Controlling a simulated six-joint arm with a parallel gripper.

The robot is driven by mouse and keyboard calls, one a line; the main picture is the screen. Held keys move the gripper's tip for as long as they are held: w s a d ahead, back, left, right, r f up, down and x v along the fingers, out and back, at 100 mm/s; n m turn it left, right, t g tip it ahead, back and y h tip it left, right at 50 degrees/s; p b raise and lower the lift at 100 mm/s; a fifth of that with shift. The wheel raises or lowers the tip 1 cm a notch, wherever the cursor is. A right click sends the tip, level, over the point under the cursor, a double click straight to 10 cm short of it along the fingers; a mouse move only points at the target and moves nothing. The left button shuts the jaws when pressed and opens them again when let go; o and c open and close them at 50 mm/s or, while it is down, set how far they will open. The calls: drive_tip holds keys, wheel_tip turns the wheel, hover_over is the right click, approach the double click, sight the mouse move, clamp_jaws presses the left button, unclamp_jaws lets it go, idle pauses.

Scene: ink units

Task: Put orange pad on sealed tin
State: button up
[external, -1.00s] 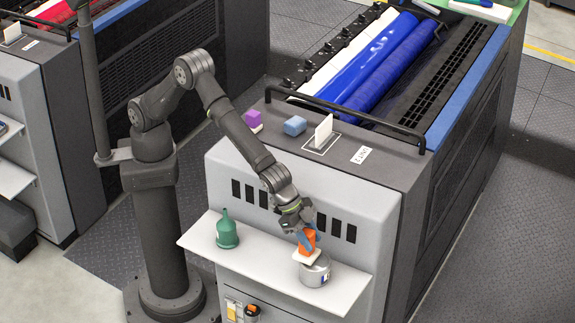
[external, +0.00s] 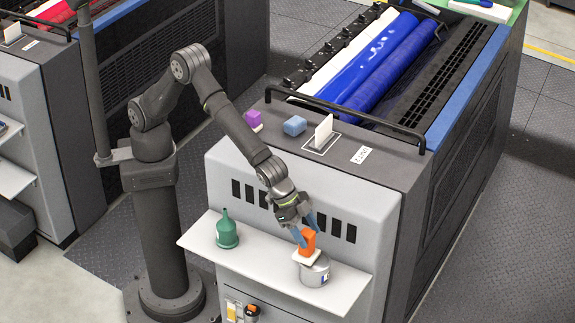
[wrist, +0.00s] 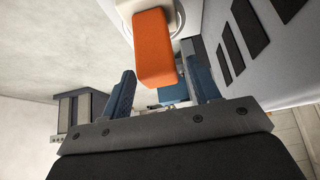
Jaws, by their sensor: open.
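The orange pad (external: 308,241) stands on a white base on top of the sealed tin (external: 316,272), a round grey tin on the white shelf. The pad looks slightly tilted. My gripper (external: 306,229) is open just above and behind the pad, its blue fingers apart. In the wrist view the orange pad (wrist: 154,47) lies beyond the fingertips of my gripper (wrist: 163,82), clear of both fingers. Part of the tin's top is hidden under the pad.
A green funnel-shaped container (external: 227,230) stands on the left of the shelf (external: 262,255). The shelf between funnel and tin is free.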

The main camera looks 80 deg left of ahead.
drive_tip(key=v, duration=1)
drive_tip(key=shift+f, duration=0.1)
drive_tip(key=x, duration=1.2)
drive_tip(key=shift+f, duration=0.2)
wheel_tip(320, 180, up, 2)
drive_tip(key=shift+r, duration=0.55)
drive_tip(key=shift+f, duration=0.1)
